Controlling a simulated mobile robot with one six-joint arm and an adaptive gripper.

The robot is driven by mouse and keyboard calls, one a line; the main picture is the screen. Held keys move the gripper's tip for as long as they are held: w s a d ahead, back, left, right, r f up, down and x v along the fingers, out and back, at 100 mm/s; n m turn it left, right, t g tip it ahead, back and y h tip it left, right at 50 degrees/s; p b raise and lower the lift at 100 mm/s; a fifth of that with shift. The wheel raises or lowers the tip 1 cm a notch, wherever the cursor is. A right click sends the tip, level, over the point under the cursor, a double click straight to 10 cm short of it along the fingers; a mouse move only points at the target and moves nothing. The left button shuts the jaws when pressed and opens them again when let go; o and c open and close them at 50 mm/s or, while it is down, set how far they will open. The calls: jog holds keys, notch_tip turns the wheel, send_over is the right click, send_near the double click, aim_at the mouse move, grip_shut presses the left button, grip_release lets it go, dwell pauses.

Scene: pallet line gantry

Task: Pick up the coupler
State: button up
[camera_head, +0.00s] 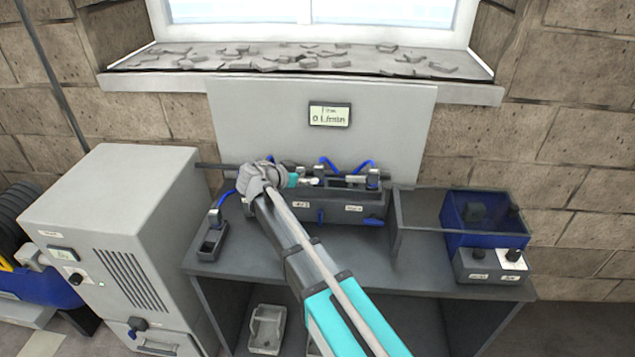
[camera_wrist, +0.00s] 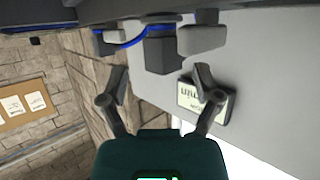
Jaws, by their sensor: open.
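Small grey fittings with blue hoses show in the head view: one fitting (camera_head: 214,217) stands in a small dark holder (camera_head: 212,241) at the bench's left, and another fitting (camera_head: 373,176) stands on the dark manifold block (camera_head: 345,207) at the back. I cannot tell which of them is the coupler. My gripper (camera_head: 311,182) is over the left part of the manifold, partly hidden by my arm. In the wrist view my gripper (camera_wrist: 160,76) has its fingers apart with nothing between them. A grey block (camera_wrist: 202,40) and a dark block (camera_wrist: 163,54) lie beyond the fingertips.
A grey panel (camera_head: 270,125) with a small display (camera_head: 330,115) stands behind the bench. A grey cabinet (camera_head: 130,220) is at the left. A blue bin (camera_head: 487,213) and a control box (camera_head: 490,265) are at the right. The bench top (camera_head: 425,255) is bare right of centre.

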aim_at(315, 174)
dwell(0.3)
jog(key=shift+b+x, duration=0.95)
jog(key=shift+x, duration=1.65)
jog(key=shift+w+a+r, duration=0.1)
grip_shut()
